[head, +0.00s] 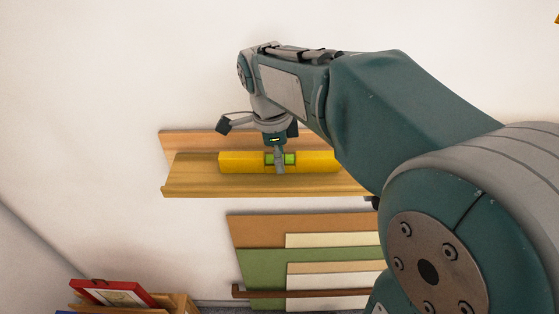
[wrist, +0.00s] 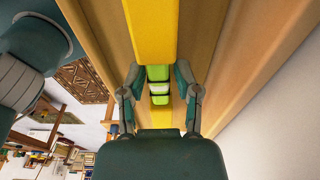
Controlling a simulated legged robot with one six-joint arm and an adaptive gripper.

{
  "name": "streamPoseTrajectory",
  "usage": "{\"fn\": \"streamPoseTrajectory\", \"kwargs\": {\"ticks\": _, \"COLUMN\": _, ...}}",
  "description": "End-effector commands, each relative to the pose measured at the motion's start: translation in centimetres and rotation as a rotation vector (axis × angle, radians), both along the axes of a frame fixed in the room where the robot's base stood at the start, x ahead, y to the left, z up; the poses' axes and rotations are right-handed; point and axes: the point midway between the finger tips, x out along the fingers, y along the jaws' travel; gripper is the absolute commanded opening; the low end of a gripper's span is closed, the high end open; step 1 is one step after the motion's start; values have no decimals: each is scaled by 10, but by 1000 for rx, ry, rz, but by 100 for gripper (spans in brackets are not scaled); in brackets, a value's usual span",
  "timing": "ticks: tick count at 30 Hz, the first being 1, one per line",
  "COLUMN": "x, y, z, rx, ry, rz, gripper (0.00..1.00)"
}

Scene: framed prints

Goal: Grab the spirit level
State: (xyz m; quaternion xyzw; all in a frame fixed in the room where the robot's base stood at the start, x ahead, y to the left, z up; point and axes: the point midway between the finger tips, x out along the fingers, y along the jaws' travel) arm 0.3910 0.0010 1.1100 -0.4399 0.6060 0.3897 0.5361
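The spirit level (head: 240,162) is a long yellow bar with a green vial in its middle. It lies on a wooden ledge (head: 200,186) on the wall. In the wrist view the level (wrist: 150,30) runs away from me, its green vial between my fingers. My gripper (head: 279,160) is over the middle of the level, with one finger in front of it in the head view. In the wrist view my gripper (wrist: 158,72) is open, one finger on each side of the level, with small gaps seen. My arm hides the level's right end in the head view.
Below the ledge, flat boards (head: 262,260) in brown, green and cream stand behind a dark rail (head: 262,292). A red framed print (head: 113,293) sits in a wooden box at the lower left. The wall (head: 110,70) above the ledge is bare.

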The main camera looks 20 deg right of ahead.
Motion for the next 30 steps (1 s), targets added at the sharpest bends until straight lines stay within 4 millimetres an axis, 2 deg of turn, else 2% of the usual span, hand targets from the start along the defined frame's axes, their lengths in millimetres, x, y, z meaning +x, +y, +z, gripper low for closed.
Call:
{"fn": "streamPoseTrajectory", "kwargs": {"ticks": 12, "x": 0, "y": 0, "z": 0, "rx": 0, "ry": 1, "rz": 0, "gripper": 0}}
{"fn": "streamPoseTrajectory", "kwargs": {"ticks": 17, "x": 0, "y": 0, "z": 8, "rx": 0, "ry": -1, "rz": 0, "gripper": 0}}
{"fn": "streamPoseTrajectory", "kwargs": {"ticks": 22, "x": 1, "y": 0, "z": 33, "rx": 1, "ry": -4, "rz": 0, "gripper": 0}}
{"fn": "streamPoseTrajectory", "kwargs": {"ticks": 26, "x": -21, "y": 0, "z": 57, "rx": 1, "ry": -7, "rz": 0, "gripper": 0}}
{"fn": "streamPoseTrajectory", "kwargs": {"ticks": 30, "x": -48, "y": -1, "z": 89, "rx": 1, "ry": -9, "rz": 0, "gripper": 0}}
